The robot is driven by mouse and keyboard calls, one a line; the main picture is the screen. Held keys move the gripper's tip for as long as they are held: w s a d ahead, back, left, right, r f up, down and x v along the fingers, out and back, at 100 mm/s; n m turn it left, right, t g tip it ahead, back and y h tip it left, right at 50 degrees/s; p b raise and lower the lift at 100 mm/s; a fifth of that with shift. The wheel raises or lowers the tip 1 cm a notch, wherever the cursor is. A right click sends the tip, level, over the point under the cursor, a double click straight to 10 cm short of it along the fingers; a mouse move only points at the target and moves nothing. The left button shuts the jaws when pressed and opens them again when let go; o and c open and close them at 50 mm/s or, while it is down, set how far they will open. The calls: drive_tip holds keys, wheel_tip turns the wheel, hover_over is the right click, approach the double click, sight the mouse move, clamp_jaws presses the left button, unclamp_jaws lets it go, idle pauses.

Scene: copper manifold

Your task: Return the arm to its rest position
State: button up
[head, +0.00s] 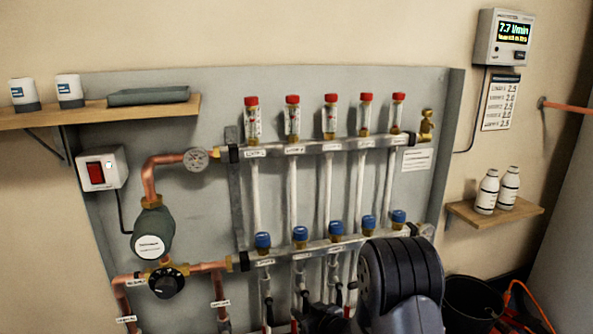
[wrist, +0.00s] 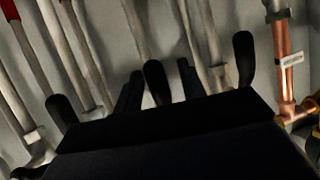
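My arm (head: 402,285) rises at the bottom of the head view, in front of the lower right of the copper manifold. My gripper, dark and partly cut off there, reaches toward the pipes below the lower manifold bar (head: 330,245). In the wrist view my gripper (wrist: 160,68) shows two dark fingers set apart, with nothing clearly held. A rounded black handle (wrist: 156,82) shows between the fingers; I cannot tell whether they touch it. Other black handles stand to the left (wrist: 62,117) and right (wrist: 243,60).
Pale pipes fill the space close ahead, with a copper pipe (wrist: 282,60) at right. A black bucket (head: 470,302) with an orange hose (head: 530,296) stands at lower right. A shelf (head: 497,214) with two white bottles and a left shelf (head: 100,112) project from the wall.

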drive_tip(key=shift+d, duration=0.15)
drive_tip(key=p+v, duration=0.3)
drive_tip(key=v, duration=0.8)
drive_tip(key=b+x, duration=0.3)
drive_tip(key=x, duration=0.8)
drive_tip(key=shift+w+f, duration=0.15)
drive_tip(key=shift+a+r, duration=0.2)
drive_tip(key=shift+s+a+m+y+p, duration=0.3)
drive_tip(key=shift+m+y+p, duration=0.1)
drive_tip(key=shift+m, duration=0.2)
drive_tip(key=shift+d+f, duration=0.1)
